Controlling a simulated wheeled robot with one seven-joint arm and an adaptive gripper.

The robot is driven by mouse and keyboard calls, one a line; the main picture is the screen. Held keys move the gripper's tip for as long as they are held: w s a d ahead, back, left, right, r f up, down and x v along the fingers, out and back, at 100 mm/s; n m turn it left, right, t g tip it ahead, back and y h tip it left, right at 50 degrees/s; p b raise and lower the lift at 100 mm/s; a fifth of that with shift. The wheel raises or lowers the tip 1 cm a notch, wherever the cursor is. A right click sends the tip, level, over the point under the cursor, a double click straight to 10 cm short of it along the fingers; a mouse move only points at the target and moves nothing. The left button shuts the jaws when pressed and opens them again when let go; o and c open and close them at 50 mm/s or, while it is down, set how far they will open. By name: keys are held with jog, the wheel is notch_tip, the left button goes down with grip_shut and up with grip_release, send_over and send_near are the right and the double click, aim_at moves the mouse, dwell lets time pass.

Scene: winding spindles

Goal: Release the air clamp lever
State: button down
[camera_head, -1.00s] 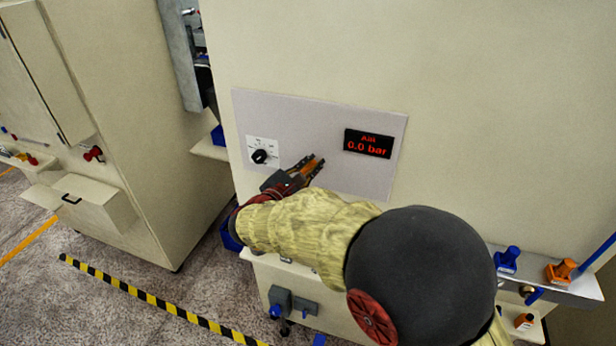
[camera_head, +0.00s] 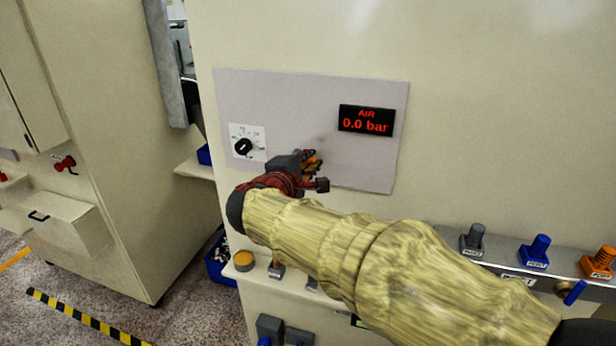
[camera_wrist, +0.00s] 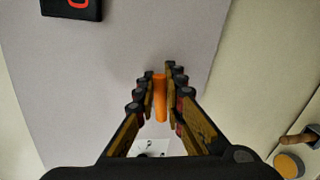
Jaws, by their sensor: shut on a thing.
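An orange lever (camera_wrist: 160,98) stands between the two fingers of my gripper (camera_wrist: 159,80) in the wrist view. The fingers are shut on it, one on each side. In the head view my gripper (camera_head: 313,164) is at the grey panel (camera_head: 275,95), between the dial and the display, and mostly hides the lever. The black display (camera_head: 366,120) reads "AIR 0.0 bar" in red. Part of this display also shows at the top left of the wrist view (camera_wrist: 72,8).
A black dial (camera_head: 243,147) on a white plate is left of my gripper. Below are a ledge with a yellow button (camera_head: 243,260) and grey, blue (camera_head: 537,250) and orange (camera_head: 600,260) knobs at right. A blue bin (camera_head: 220,262) stands on the floor at lower left.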

jog(key=shift+f+m+y+b, duration=0.3)
jog(key=shift+f+m+b, duration=0.4)
jog(key=shift+b, duration=1.15)
jog(key=shift+d+r, duration=0.1)
jog(key=shift+m+b, duration=0.4)
jog(key=shift+b, duration=0.15)
jog(key=c, duration=1.9)
grip_release()
jog(key=shift+r, duration=0.1)
jog(key=v, duration=1.2)
